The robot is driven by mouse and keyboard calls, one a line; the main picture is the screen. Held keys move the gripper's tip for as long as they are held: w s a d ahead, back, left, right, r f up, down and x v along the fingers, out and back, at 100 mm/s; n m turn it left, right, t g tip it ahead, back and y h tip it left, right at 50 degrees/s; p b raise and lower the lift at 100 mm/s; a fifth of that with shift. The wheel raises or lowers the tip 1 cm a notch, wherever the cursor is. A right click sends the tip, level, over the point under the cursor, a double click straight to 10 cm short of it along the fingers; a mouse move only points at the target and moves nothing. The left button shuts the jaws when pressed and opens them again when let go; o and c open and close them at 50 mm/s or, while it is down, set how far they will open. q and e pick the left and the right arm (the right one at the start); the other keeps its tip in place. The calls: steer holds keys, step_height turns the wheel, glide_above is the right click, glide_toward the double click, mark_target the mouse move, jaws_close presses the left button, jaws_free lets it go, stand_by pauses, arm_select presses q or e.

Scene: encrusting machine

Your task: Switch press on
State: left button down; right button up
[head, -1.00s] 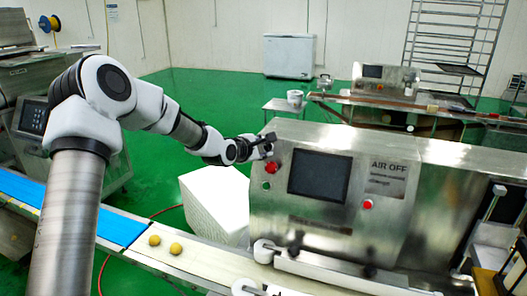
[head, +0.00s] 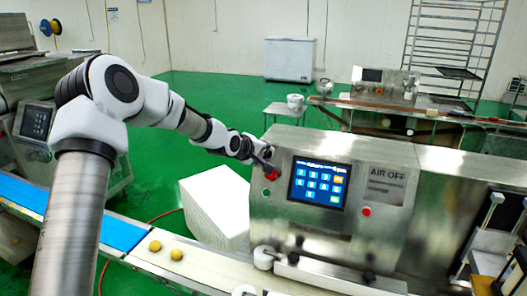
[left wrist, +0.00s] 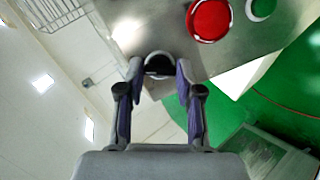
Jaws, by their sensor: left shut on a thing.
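The press (head: 330,150) is a steel machine with a front panel, and its screen (head: 319,182) is lit blue with several icons. A red button (head: 271,174) and a green button (head: 266,191) sit left of the screen. They also show in the left wrist view, red (left wrist: 209,19) and green (left wrist: 262,8). My left gripper (head: 264,161) is at the panel's upper left, just above the red button. In the left wrist view its fingers (left wrist: 160,76) are closed around a dark round switch knob with a silver ring (left wrist: 159,62). The knob is hidden by my gripper in the head view. My right gripper is out of view.
A conveyor (head: 215,268) with two yellow dough balls (head: 177,254) runs in front of the press. A white block (head: 217,205) stands left of it. Another small red button (head: 366,212) is right of the screen. Open green floor lies behind.

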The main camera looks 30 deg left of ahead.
arm_select(q)
steer(key=m+p, duration=0.2)
steer(key=shift+w+r+p, duration=0.1)
steer(key=shift+r+p, duration=0.2)
steer(key=shift+p, duration=0.05)
steer(key=shift+f+m+g+y+p, duration=0.1)
steer(key=shift+m+g+y+p, duration=0.2)
steer(key=shift+m+p, duration=0.25)
steer(key=c, duration=1)
jaws_free()
steer(key=shift+o, duration=1.2)
steer(key=shift+w+f, duration=0.1)
steer(key=shift+f, duration=0.1)
